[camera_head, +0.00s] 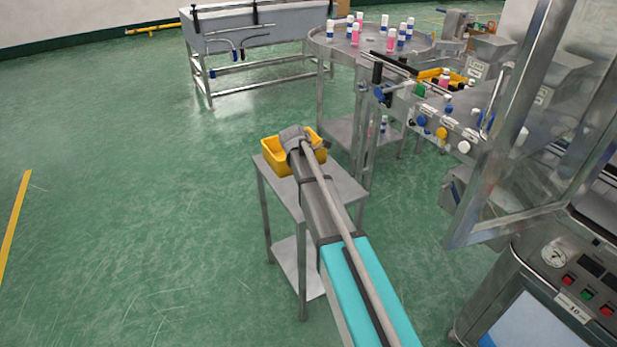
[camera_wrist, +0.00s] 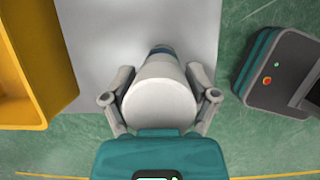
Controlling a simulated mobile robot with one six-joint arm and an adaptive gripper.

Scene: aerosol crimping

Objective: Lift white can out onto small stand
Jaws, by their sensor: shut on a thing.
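A white can (camera_wrist: 158,105) with a dark blue part at its far end (camera_wrist: 162,50) is between the fingers of my gripper (camera_wrist: 160,97) in the wrist view. The gripper is shut on the can's sides. The can is over the grey top of the small stand (camera_wrist: 100,40); I cannot tell whether it touches the top. In the head view the small stand (camera_head: 346,190) has a lower shelf, and my arm reaches over its top. My arm hides the can there.
A yellow bin (camera_head: 268,150) sits on the stand, left of the can in the wrist view (camera_wrist: 40,60). A round table (camera_head: 340,45) with several white, blue and pink cans stands behind. The crimping machine (camera_head: 560,255) is at right. Green floor is open at left.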

